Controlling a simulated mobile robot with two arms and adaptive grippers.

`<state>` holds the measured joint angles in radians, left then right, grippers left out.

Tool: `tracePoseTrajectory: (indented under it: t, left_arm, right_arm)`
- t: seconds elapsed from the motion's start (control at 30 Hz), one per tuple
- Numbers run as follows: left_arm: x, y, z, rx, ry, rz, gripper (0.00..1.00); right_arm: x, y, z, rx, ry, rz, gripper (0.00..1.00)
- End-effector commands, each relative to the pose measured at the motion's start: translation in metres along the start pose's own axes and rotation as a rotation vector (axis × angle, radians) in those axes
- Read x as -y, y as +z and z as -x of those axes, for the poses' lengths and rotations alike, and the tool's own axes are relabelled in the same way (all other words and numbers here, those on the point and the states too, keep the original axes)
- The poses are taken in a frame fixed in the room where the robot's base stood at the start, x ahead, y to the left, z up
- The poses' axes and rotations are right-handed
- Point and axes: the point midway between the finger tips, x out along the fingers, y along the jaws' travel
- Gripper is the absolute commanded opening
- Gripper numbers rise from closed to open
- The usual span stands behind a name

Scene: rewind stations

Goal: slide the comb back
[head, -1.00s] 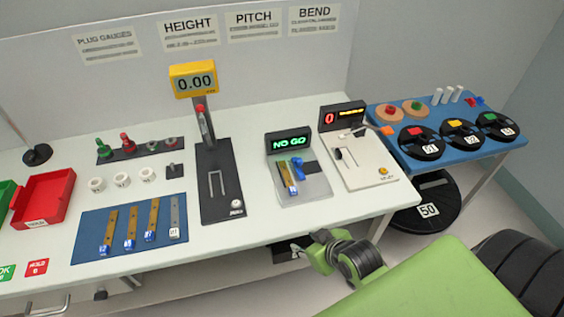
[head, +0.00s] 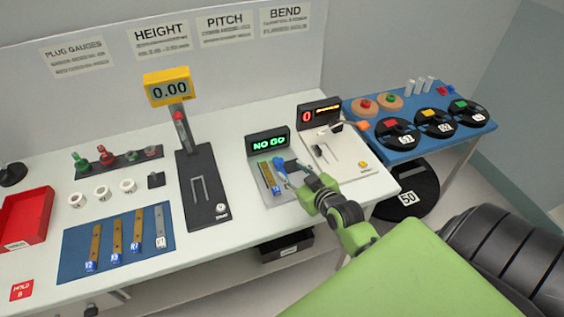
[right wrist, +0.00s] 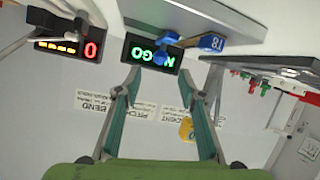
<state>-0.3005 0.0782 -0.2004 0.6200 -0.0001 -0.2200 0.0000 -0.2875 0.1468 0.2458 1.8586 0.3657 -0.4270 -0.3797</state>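The pitch station shows a green NO GO on its display (head: 268,143), which also appears upside down in the right wrist view (right wrist: 151,53). In front of it a brass strip with a blue tag (head: 269,178) lies on the grey plate. The blue piece (head: 279,163) beside the strip, at its right, looks like the comb; it also shows in the right wrist view (right wrist: 166,42). My right gripper (head: 291,172) is close to the blue piece, partly covering it and the plate. In the right wrist view its fingers (right wrist: 168,75) are apart with nothing held between them. My left gripper is not in view.
The height gauge (head: 203,190) stands left of the pitch station, and the bend station (head: 350,170) stands close on the right. A blue mat (head: 75,245) with several strips lies at the left. A blue side table (head: 380,150) holds black reels.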

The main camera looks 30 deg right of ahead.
Motion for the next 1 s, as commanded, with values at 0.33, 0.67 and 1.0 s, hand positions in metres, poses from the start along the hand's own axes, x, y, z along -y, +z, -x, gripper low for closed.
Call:
tracePoseTrajectory:
  t: [0.33, 0.67, 1.0]
  left_arm:
    - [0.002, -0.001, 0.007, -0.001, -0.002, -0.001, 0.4]
    - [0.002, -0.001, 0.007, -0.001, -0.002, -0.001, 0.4]
    - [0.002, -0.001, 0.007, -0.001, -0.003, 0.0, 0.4]
  right_arm:
    - [0.0, -0.001, -0.061, 0.0, 0.0, 0.0, 0.37]
    - [0.001, 0.001, -0.077, 0.001, -0.001, 0.001, 0.37]
    - [0.001, 0.001, -0.077, 0.002, -0.001, 0.001, 0.0]
